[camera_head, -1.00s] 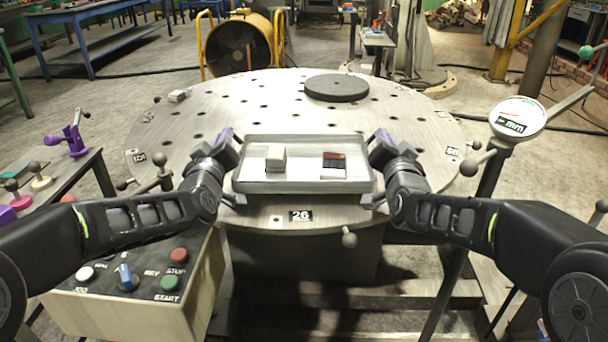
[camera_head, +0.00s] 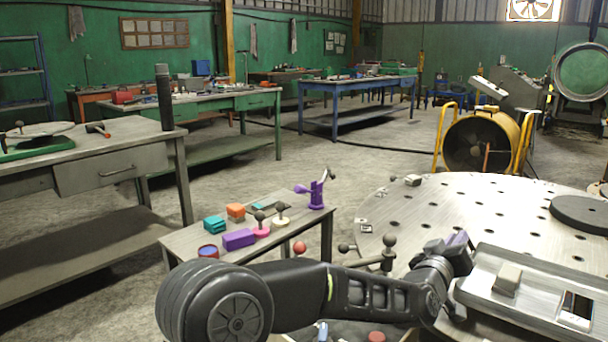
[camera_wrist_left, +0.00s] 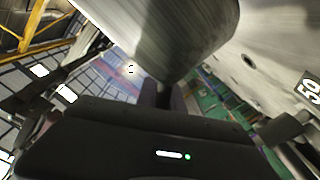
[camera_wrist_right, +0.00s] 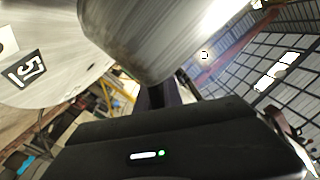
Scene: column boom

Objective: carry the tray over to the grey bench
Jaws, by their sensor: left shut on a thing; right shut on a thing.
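The grey metal tray (camera_head: 515,318) is at the right edge of the head view, over the round perforated table, partly cut off. It bears a pale block (camera_head: 507,279) and a black-and-white item (camera_head: 576,308). My left gripper (camera_head: 457,250) is shut on the tray's left side. In the left wrist view the tray's metal underside (camera_wrist_left: 190,35) fills the top. My right gripper (camera_wrist_right: 158,95) is outside the head view; the right wrist view shows it against the tray (camera_wrist_right: 150,35), shut on it. The grey bench (camera_head: 110,172), with a drawer, stands at far left.
The bench top bears a hammer (camera_head: 98,130), a dark cylinder (camera_head: 164,97) and a green-based item. A low side table (camera_head: 190,240) with coloured pieces and a purple clamp stands between bench and round table (camera_head: 440,205). Open concrete floor (camera_head: 240,190) lies behind it.

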